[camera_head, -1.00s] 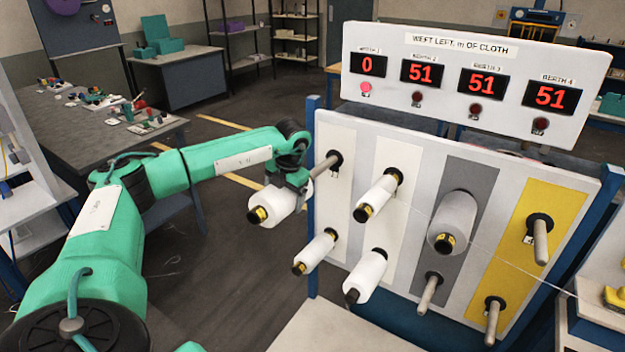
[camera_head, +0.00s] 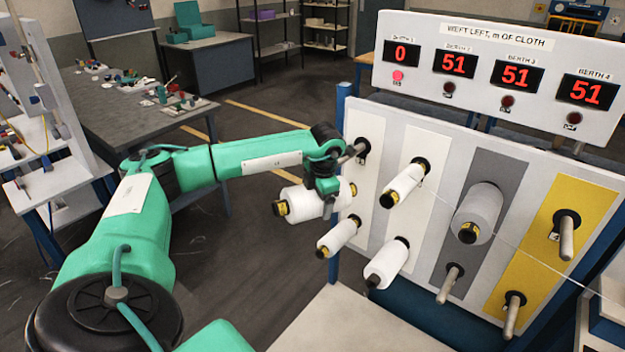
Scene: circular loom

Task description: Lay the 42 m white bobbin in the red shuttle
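My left gripper (camera_head: 327,196) is closed around the middle of a white bobbin (camera_head: 302,204) with a yellow-labelled end. It holds the bobbin nearly level in the air, in front of and below the bare upper-left peg (camera_head: 350,154). The label is too small to read. I cannot tell which carries 42 m. The red shuttle and my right gripper are not in view.
The peg rack (camera_head: 385,135) stands under a display board (camera_head: 470,55) reading 0, 51, 51, 51, with a red lamp lit under the 0. A thread runs rightward across the rack front. Bare pegs stick out at right (camera_head: 566,240). A grey bench (camera_head: 120,110) stands behind left.

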